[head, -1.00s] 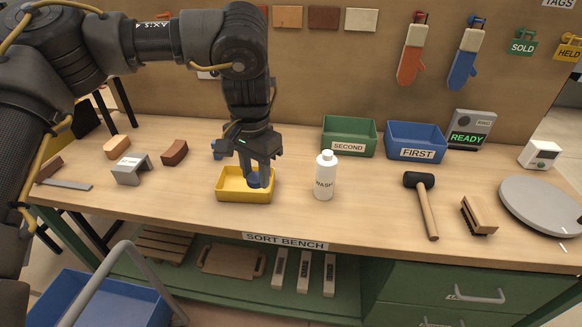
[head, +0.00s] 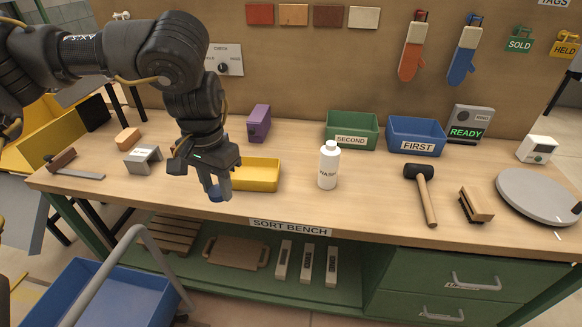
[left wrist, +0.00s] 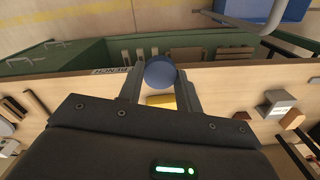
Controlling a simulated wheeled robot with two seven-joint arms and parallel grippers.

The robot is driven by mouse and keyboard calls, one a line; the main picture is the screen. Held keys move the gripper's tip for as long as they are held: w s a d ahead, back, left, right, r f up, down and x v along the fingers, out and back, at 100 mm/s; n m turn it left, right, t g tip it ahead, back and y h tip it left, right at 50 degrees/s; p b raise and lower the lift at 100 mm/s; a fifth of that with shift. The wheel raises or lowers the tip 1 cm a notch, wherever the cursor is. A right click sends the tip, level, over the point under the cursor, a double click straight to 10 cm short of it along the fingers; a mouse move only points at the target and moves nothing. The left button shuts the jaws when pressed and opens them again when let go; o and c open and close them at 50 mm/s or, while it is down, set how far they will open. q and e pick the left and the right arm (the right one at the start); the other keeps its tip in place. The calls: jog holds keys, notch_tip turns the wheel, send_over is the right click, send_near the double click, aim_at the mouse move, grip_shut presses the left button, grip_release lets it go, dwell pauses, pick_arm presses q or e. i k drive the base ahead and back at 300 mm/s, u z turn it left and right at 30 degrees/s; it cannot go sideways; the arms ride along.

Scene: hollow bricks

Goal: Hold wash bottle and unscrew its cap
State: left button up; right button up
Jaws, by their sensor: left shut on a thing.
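The wash bottle (head: 328,168) stands upright on the bench, white and lettered, with a white top (head: 331,146). It is well to the right of my left gripper (head: 214,190) and apart from it. My left gripper points down and is shut on a blue round thing (head: 216,194). That thing also shows between the two fingers in the left wrist view (left wrist: 160,72). Its full shape is partly hidden by the fingers. My left gripper is in front and left of the yellow tray (head: 256,184). My right gripper is not in view.
A green bin (head: 336,128) and a blue bin (head: 402,131) stand behind the bottle. A purple block (head: 259,123) is behind the tray. A mallet (head: 425,195), brush (head: 476,204) and round grey plate (head: 540,192) lie on the right. The bench front around the bottle is clear.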

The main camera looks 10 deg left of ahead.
aim_at(330, 155)
jog(key=k, duration=0.3)
jog(key=z, duration=0.55)
jog(key=i, duration=1.2)
jog(key=z, duration=0.1)
